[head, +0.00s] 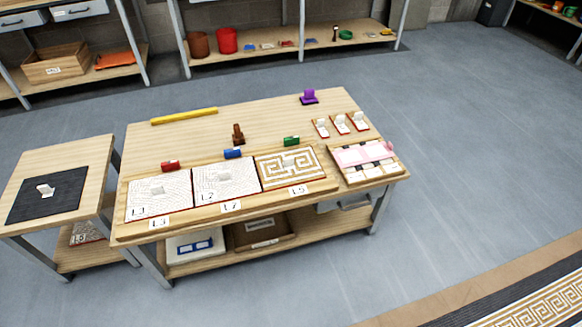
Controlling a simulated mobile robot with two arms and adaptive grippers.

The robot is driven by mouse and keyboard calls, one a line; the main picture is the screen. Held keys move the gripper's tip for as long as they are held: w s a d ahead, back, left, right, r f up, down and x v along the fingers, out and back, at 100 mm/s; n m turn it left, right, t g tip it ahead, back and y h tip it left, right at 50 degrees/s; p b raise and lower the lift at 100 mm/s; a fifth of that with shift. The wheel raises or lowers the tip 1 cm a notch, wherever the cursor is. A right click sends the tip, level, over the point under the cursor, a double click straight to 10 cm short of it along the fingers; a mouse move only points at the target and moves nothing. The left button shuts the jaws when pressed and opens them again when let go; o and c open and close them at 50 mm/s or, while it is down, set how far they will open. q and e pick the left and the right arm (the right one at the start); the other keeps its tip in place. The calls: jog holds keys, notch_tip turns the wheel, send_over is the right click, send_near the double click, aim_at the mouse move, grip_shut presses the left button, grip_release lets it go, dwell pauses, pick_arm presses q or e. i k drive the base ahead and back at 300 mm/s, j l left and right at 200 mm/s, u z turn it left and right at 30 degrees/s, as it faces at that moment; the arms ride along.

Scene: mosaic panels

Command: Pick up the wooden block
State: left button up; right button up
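A table (270,113) stands in the middle of the head view. A small dark brown piece (238,134), wood-like in colour, stands upright on its bare wooden top, behind the mosaic panels. It looks like a block with a narrower upper part. I cannot tell for sure that it is the wooden block. A red block (170,166), a blue block (233,154) and a green block (291,141) sit along the back edge of the panel tray (150,235). Neither of my grippers is in view.
A yellow bar (184,116) and a purple piece (309,97) lie farther back on the table. Small tiles and a pink board (364,154) are at its right. A side table (80,157) with a black mat stands left. Open grey floor (470,160) lies right.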

aim_at(238, 137)
jog(key=i+j+z, duration=0.1)
jog(key=i, duration=0.3)
jog(key=i+j+z, duration=0.1)
jog(key=i+j, duration=0.15)
jog(key=i+j+z, duration=0.1)
jog(key=i, duration=0.35)
jog(key=j, duration=0.1)
